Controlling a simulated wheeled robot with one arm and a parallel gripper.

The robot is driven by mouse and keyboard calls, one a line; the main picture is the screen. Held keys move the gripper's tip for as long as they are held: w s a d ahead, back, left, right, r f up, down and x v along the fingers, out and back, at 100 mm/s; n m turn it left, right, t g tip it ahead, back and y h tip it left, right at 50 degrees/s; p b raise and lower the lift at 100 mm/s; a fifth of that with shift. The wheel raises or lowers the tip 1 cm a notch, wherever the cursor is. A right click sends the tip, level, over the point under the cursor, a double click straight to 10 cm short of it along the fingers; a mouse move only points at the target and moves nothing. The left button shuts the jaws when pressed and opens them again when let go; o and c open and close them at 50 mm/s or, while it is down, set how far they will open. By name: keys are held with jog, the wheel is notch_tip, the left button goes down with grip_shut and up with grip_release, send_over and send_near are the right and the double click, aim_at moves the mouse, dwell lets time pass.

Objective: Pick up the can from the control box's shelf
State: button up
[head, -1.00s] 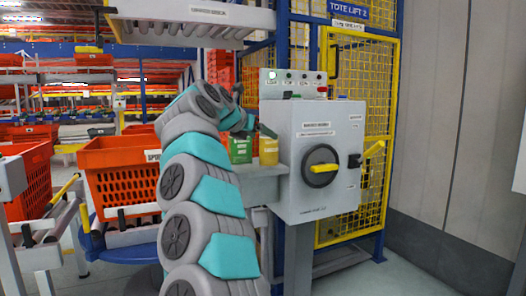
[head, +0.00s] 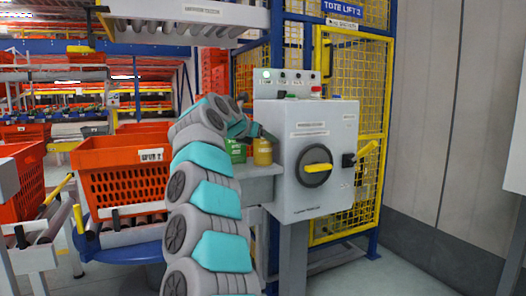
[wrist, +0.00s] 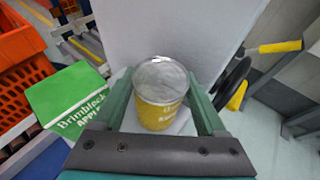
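The yellow can (head: 262,153) stands upright on the grey shelf (head: 258,170) at the left side of the control box (head: 322,160). In the wrist view the can (wrist: 157,97) shows its silver lid and lies between the two green fingers of my gripper (wrist: 160,85). The fingers are spread, one on each side of the can, and narrow gaps seem to show beside it. In the head view my gripper (head: 262,134) is at the can's top, partly hidden by my arm.
A green carton (head: 237,151) stands just left of the can; it also shows in the wrist view (wrist: 70,99). An orange tote (head: 125,170) is at the left.

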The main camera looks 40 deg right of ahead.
grip_shut()
jog(key=shift+r, duration=0.15)
